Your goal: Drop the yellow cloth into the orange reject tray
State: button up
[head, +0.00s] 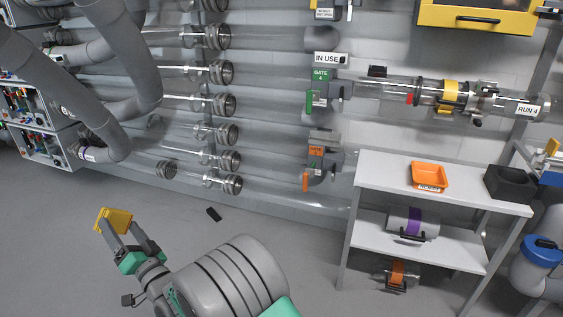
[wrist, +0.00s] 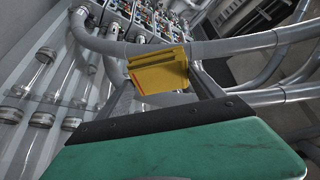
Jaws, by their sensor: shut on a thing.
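The yellow cloth (head: 114,219) is a folded yellow piece at the lower left of the head view. My gripper (head: 117,227) is shut on it and holds it up in the air, well above the floor. The cloth also shows between the fingertips in the wrist view (wrist: 159,72). The orange reject tray (head: 429,177) sits on the top of a white shelf table at the right, far to the right of my gripper. Its label is on the front side. I see nothing inside it.
A dark bin (head: 510,184) stands right of the tray on the white table (head: 380,178). Clear tubes with metal ends (head: 225,103) line the wall. Grey hoses (head: 128,60) hang at the upper left.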

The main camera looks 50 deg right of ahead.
aim_at(428, 177)
jog(key=u, duration=1.55)
jog(key=k, duration=2.15)
jog(key=z, duration=1.65)
jog(key=i, duration=1)
jog(key=z, duration=0.05)
